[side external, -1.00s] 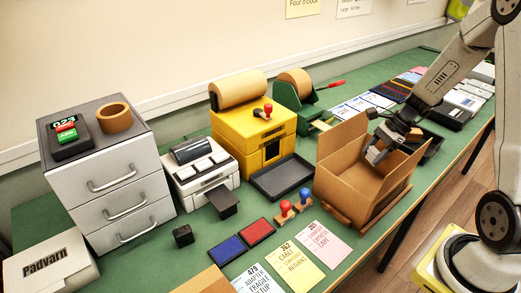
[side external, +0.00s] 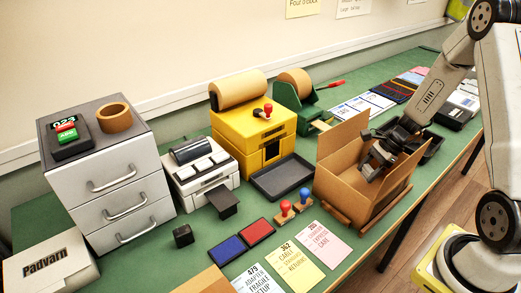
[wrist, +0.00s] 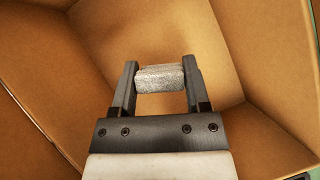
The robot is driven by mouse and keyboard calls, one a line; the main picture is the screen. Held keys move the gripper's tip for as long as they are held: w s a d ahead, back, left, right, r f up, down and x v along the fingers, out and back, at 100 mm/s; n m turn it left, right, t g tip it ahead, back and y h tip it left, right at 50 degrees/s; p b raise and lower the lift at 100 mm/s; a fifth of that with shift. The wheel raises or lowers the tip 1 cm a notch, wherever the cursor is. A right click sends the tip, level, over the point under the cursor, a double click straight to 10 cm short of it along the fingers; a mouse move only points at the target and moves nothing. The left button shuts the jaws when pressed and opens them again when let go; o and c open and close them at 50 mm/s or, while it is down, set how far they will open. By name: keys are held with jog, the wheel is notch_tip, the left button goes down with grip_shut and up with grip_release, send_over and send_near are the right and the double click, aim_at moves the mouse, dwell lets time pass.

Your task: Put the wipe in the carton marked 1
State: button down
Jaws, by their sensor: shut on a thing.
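The wipe (wrist: 160,78) is a small pale grey, speckled block in the wrist view. My gripper (wrist: 160,84) is shut on it, with one finger at each end. An open brown cardboard carton (side external: 340,192) stands at the right of the bench with its flaps spread. My gripper (side external: 369,170) reaches down into its opening in the side view. In the wrist view the carton's inner walls (wrist: 55,75) surround the gripper and the wipe. I cannot see a number on this carton.
Two stamps (side external: 287,208) and paper cards (side external: 322,240) lie in front of the carton. A black tray (side external: 268,186) is to its left, and another dark tray (side external: 433,150) is behind it. Part of another cardboard box (side external: 205,282) shows at the bottom edge.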

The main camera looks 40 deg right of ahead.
aim_at(362, 189)
jog(key=shift+f, duration=2.1)
jog(key=shift+f, duration=0.2)
jog(key=shift+c, duration=0.3)
grip_release()
jog(key=shift+r, duration=0.2)
jog(key=v, duration=1.2)
